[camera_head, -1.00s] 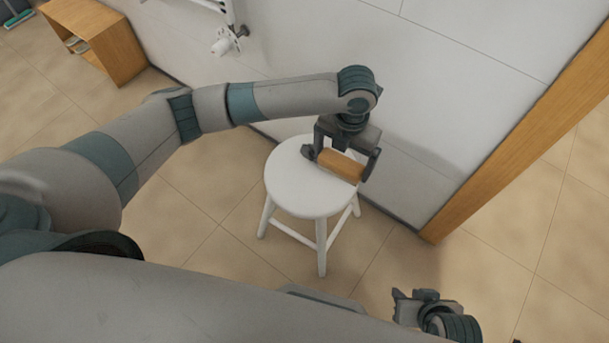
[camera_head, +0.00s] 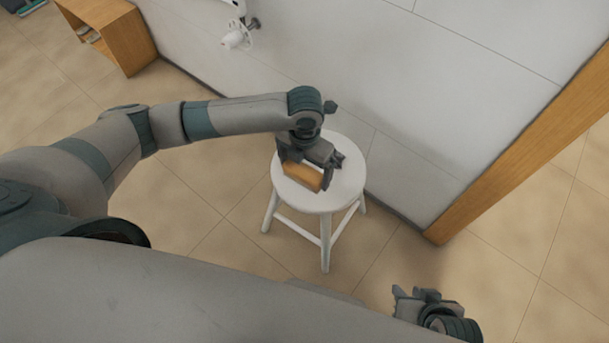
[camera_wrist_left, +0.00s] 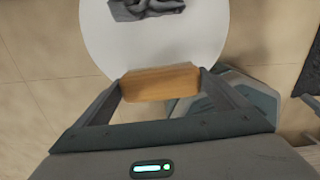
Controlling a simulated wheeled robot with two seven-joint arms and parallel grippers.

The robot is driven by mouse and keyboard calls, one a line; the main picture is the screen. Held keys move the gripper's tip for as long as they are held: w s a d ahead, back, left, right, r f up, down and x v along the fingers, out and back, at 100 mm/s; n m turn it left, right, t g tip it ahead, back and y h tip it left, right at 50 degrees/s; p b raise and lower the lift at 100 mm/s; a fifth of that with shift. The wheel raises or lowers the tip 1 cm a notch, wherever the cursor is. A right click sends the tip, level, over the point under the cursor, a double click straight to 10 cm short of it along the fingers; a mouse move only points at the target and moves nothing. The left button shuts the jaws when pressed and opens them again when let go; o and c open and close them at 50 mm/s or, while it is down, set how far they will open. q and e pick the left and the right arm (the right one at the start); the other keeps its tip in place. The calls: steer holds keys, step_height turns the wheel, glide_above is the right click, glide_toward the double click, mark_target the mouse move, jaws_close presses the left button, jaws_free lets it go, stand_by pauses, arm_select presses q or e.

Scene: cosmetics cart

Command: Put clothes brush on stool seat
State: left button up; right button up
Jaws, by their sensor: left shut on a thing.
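The clothes brush (camera_head: 302,176) shows as an orange-brown wooden block. My left gripper (camera_head: 306,178) is shut on it, and the brush lies between the two fingers. In the left wrist view, the brush (camera_wrist_left: 160,83) spans the gap between the fingertips. The round white stool seat (camera_head: 318,199) is under the gripper in the head view. Whether the brush touches the seat I cannot tell. In the left wrist view the seat (camera_wrist_left: 160,50) lies beyond the brush. My right gripper (camera_head: 415,300) is low at the right, apart from the stool, with its jaws unclear.
A dark grey crumpled item (camera_wrist_left: 142,8) lies on the seat in the left wrist view. A white wall (camera_head: 420,130) stands close behind the stool. A wooden post (camera_head: 510,150) is at the right, and a wooden cabinet (camera_head: 125,40) at the upper left. The tiled floor around is mostly clear.

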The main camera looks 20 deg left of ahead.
mark_target(304, 177)
arm_select(q)
step_height(304, 177, down, 3)
steer(key=shift+f+b, duration=0.15)
steer(key=shift+b, duration=0.15)
steer(key=shift+f, duration=0.3)
arm_select(e)
steer(key=shift+w+a, duration=0.35)
steer(key=shift+w, duration=0.1)
arm_select(q)
steer(key=shift+f, duration=0.15)
steer(key=o, duration=0.7)
arm_select(e)
steer(key=shift+s, duration=0.1)
arm_select(q)
step_height(304, 177, up, 11)
steer(key=shift+r+p, duration=0.1)
steer(key=shift+p, duration=0.7)
steer(key=shift+r, duration=0.55)
arm_select(e)
steer(key=shift+s+d+g+h, duration=0.15)
steer(key=shift+s+d+g, duration=0.15)
steer(key=shift+d, duration=0.3)
steer(key=shift+s+d+g+h, duration=0.2)
steer(key=shift+s+d, duration=0.15)
steer(key=shift+d, duration=0.2)
